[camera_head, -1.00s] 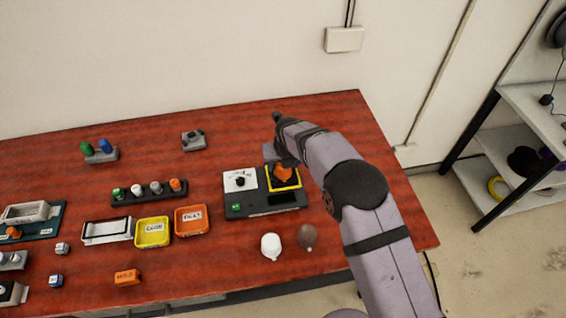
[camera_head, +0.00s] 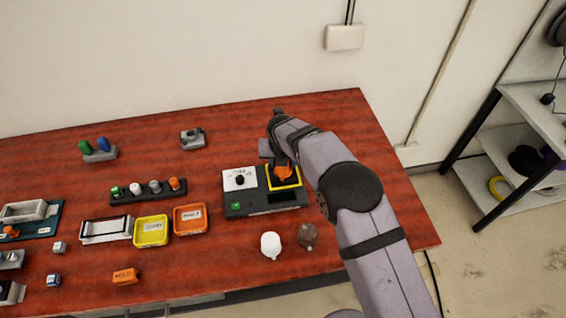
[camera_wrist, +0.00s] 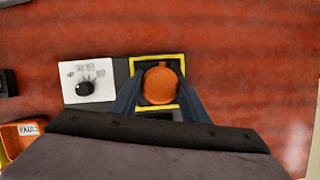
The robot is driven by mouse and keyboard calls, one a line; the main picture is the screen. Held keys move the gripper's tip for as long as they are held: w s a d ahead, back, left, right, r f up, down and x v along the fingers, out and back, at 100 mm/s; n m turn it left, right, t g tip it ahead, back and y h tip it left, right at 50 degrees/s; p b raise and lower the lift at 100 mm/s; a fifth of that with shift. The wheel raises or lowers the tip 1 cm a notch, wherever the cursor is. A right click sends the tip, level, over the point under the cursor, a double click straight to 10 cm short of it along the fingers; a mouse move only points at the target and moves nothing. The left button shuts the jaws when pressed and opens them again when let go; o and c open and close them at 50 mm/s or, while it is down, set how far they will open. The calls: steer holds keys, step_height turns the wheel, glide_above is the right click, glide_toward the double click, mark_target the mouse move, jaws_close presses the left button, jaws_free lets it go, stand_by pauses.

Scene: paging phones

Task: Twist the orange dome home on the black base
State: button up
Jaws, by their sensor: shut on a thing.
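The orange dome (camera_wrist: 160,86) sits at the black base (camera_wrist: 143,68) inside a yellow square frame. In the head view the dome (camera_head: 284,173) shows partly behind my arm, within the yellow frame (camera_head: 284,188) of the dark device. My gripper (camera_wrist: 160,92) has a finger on each side of the dome and is shut on it. In the head view the fingers are mostly hidden by my wrist. Whether the dome is fully seated cannot be told.
A white dial panel (camera_head: 240,179) with a black knob lies left of the frame. A white dome (camera_head: 270,244) and a brown dome (camera_head: 307,236) lie in front. Orange (camera_head: 190,219) and yellow (camera_head: 151,231) trays stand to the left. The table's right end is clear.

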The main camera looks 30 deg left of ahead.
stand_by(0.3)
steer(key=shift+m+h+b, duration=0.4)
steer(key=shift+m+b, duration=0.2)
steer(key=shift+m, duration=0.6)
steer(key=shift+a+f+m+h+b, duration=0.1)
steer(key=shift+m+h+b, duration=0.25)
steer(key=shift+m, duration=0.45)
steer(key=shift+m+t, duration=0.3)
steer(key=shift+m, duration=0.1)
steer(key=shift+m+h+b, duration=0.4)
steer(key=shift+m+h, duration=0.05)
steer(key=shift+m, duration=0.75)
